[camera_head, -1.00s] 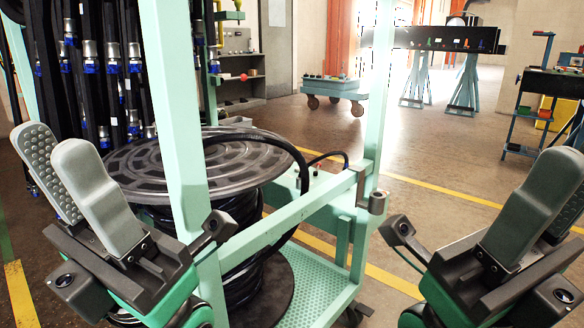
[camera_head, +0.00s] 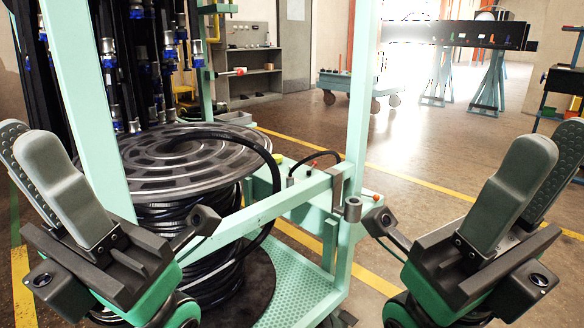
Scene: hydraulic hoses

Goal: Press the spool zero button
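A hose spool (camera_head: 190,165) with a dark slotted top disc and black hose wound below it stands in a mint-green frame (camera_head: 82,100). A mint-green box (camera_head: 265,188) sits on the frame behind its crossbar, partly hidden. Small red and orange spots (camera_head: 372,194) show by the frame's right post; I cannot tell whether one is the spool zero button. My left gripper (camera_head: 28,142) is at the left edge, in front of the spool, with its fingers apart and empty. My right gripper (camera_head: 553,143) is at the right, with its fingers apart and empty, clear of the frame.
Hanging hoses with blue-banded fittings (camera_head: 140,65) are behind the spool. A blue cart (camera_head: 360,85), a long dark beam on trestles (camera_head: 455,36) and grey shelves (camera_head: 250,72) stand farther back. Open floor (camera_head: 440,150) with yellow lines lies to the right.

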